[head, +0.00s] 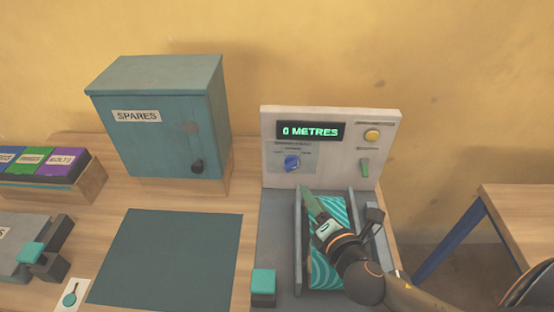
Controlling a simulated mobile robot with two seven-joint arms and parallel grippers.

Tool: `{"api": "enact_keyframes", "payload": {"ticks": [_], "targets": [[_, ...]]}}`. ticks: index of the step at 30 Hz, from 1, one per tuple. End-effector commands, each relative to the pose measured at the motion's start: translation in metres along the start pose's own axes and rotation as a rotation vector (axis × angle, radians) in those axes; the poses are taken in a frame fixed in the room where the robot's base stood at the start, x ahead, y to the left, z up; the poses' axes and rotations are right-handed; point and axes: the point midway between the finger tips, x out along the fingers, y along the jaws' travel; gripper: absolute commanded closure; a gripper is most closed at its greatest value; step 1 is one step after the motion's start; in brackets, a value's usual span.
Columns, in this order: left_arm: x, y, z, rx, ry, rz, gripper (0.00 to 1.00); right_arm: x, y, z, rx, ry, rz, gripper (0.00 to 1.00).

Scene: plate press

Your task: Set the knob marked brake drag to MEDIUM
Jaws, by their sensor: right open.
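The blue knob (292,163) sits on the upright pale panel (330,180) of the press, below a display (310,131) reading "0 METRES". Small print and marks surround the knob, too small to read. I cannot tell which setting its pointer is at. My right gripper (312,203) comes in from the lower right and is open. It is over the press bed, below and a little right of the knob, apart from it. My left gripper is out of view.
A yellow button (372,135) and a green switch (364,168) are right of the knob. A teal patterned plate (325,275) lies in the bed under my right arm. The teal SPARES cabinet (160,120) stands left. A dark mat (165,258) is clear.

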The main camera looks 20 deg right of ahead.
Motion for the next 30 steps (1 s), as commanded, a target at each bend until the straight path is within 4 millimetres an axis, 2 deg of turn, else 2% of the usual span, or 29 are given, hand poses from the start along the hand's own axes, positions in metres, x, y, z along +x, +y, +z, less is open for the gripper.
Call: {"api": "enact_keyframes", "payload": {"ticks": [4,8,21,25,30], "targets": [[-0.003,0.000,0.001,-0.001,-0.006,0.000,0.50,-0.001,0.003,-0.002,-0.015,-0.008,-0.009,0.54],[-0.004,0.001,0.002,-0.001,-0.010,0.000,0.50,0.011,0.003,-0.001,-0.016,-0.009,-0.008,0.54],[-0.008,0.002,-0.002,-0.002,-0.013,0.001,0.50,0.093,0.003,-0.001,-0.014,-0.009,-0.008,0.54],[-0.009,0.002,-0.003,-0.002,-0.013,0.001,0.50,0.109,0.002,-0.001,-0.014,-0.008,-0.008,0.54],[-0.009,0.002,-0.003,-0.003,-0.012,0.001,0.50,0.120,0.002,-0.001,-0.014,-0.007,-0.008,0.54]]}}
